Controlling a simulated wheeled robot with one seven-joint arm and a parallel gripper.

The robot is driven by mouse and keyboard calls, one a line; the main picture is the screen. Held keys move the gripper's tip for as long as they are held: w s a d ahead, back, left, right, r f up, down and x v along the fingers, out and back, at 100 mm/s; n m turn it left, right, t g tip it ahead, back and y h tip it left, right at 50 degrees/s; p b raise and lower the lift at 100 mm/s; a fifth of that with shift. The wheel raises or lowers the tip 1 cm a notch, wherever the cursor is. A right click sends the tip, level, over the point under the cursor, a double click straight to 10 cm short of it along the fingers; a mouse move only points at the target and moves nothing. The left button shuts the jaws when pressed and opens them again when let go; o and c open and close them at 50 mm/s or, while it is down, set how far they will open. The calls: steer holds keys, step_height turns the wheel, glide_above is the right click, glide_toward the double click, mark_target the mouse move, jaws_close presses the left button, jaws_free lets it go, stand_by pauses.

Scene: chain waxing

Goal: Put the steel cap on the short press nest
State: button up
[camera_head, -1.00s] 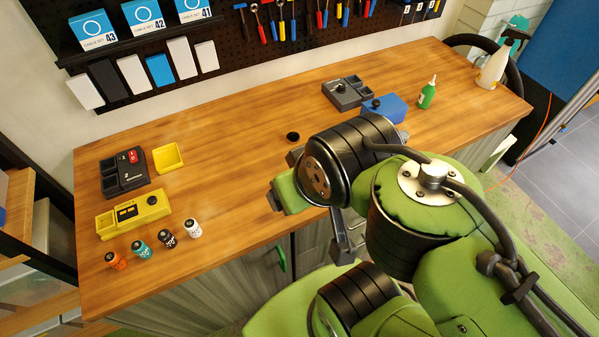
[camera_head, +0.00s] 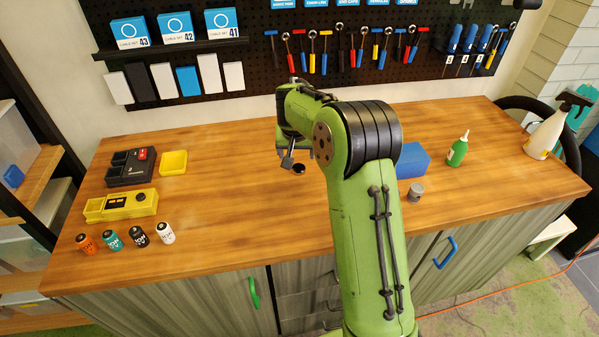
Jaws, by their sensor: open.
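My gripper (camera_head: 287,157) hangs over the middle of the table, low in front of the pegboard, and is open with nothing seen between its fingers. A small round black piece (camera_head: 299,169) sits just below and right of it; I cannot tell whether they touch. A small grey metal-looking cylinder (camera_head: 416,192) stands on the table right of my arm, in front of a blue block (camera_head: 412,161); it may be the steel cap. I cannot single out the short press nest. The dark grey fixture seen earlier beside the blue block is hidden behind my arm.
At left are a black tray unit (camera_head: 131,168), a yellow dish (camera_head: 173,162), a yellow box (camera_head: 120,205) and several small bottles (camera_head: 138,236). A green bottle (camera_head: 458,150) and a spray bottle (camera_head: 546,135) stand at right. The table's centre-left is clear.

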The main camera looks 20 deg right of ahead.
glide_toward(298, 168)
steer(key=x, duration=0.2)
steer(key=shift+d+f, duration=0.2)
steer(key=shift+f, duration=0.1)
steer(key=x, duration=0.5)
steer(key=shift+w+f, duration=0.15)
steer(key=shift+f, duration=0.1)
steer(key=shift+a, duration=0.1)
steer(key=c, duration=1.3)
step_height(298, 168, up, 10)
steer(key=shift+p, duration=0.45)
